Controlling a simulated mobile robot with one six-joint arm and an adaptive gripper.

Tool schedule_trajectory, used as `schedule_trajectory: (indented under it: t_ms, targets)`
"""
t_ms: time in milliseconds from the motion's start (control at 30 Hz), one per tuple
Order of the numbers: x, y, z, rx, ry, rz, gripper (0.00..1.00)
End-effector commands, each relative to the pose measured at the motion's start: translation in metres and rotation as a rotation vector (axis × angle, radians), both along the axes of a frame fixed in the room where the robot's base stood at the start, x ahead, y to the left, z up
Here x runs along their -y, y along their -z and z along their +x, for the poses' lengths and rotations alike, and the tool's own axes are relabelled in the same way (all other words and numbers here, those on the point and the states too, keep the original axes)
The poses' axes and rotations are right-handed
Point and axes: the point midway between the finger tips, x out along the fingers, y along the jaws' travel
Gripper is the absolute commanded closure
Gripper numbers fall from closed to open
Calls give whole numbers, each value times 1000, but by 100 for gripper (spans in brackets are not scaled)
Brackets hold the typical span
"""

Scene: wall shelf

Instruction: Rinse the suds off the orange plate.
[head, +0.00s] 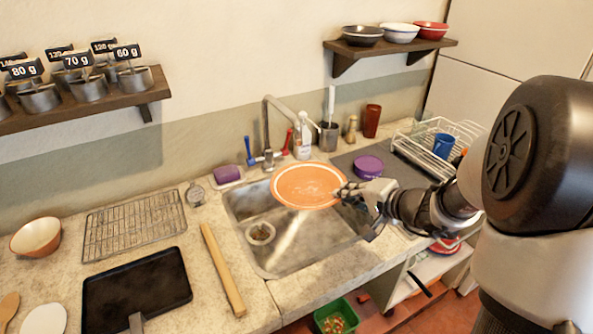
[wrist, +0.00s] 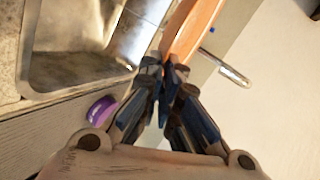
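The orange plate (head: 306,186) is tilted above the sink (head: 262,262), with whitish suds smeared over its upper face. My gripper (head: 347,194) is shut on the plate's right edge. In the wrist view the fingertips (wrist: 163,70) meet at the rim of the plate (wrist: 192,28), which is seen nearly edge-on. The faucet (head: 279,106) stands behind the sink, its spout behind and above the plate. It has a blue lever (head: 249,150) and a red lever (head: 288,140). I cannot tell whether water is running. The plate's underside is hidden in the head view.
A purple sponge (head: 227,174) lies left of the faucet; a soap bottle (head: 303,136) stands right of it. A purple bowl (head: 368,167) and a dish rack (head: 440,143) with a blue cup are at right.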

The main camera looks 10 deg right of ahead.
Motion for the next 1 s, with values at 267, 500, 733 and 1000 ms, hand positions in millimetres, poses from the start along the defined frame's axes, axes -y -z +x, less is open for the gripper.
schedule_trajectory:
  t_ms: [267,500,733,1000]
  targets:
    - [0,-1,0,2,0,1,100]
    - [1,-11,-10,4,2,0,100]
    - [3,-25,-28,4,2,1,100]
    - [4,-39,-47,3,1,0,100]
